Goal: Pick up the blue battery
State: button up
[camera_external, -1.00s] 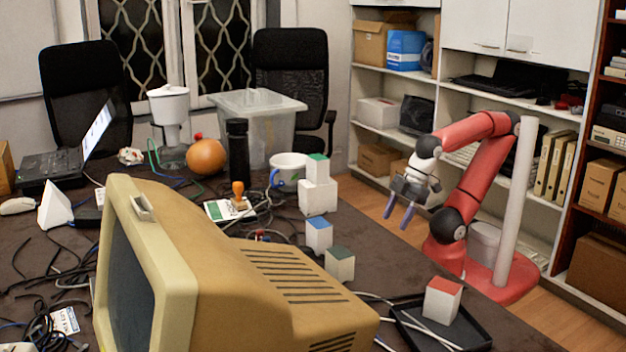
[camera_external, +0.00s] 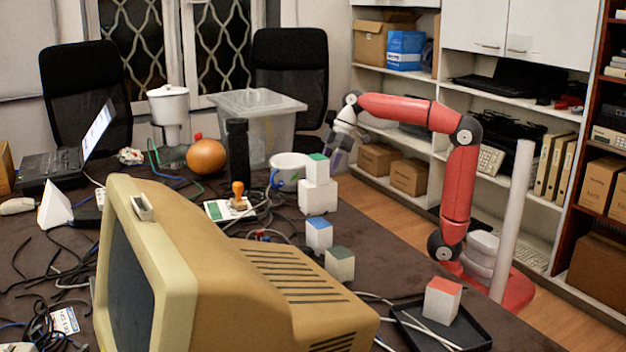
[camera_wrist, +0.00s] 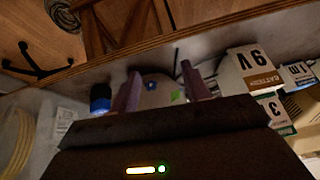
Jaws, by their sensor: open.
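No blue battery is clearly visible in the external view. A white cube with a blue top (camera_external: 319,233) sits on the table in front of the stack.
The stacked cubes (camera_external: 318,197) have a green top, and a white mug (camera_external: 288,169) stands beside them. A box marked 9V (camera_wrist: 247,72) is right of the fingers. A red-topped cube (camera_external: 442,301) is in a black tray (camera_external: 481,338). The monitor (camera_external: 230,270) fills the front.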

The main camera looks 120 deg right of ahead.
jog(key=s+d+t+b, duration=0.1)
jog(key=s+d, duration=0.2)
jog(key=d, duration=0.4)
jog(key=s+d+b, duration=0.1)
jog(key=s+d, duration=0.2)
jog(key=d, duration=0.4)
jog(key=shift+n, duration=0.4)
jog(key=w, duration=0.7)
jog(key=w+r+p, duration=0.1)
jog(key=w, duration=0.3)
jog(key=shift+w, duration=0.15)
jog(key=b+x, duration=0.1)
jog(key=x, duration=0.4)
jog(key=shift+w+f, duration=0.1)
jog(key=shift+w, duration=0.3)
jog(key=c, duration=0.8)
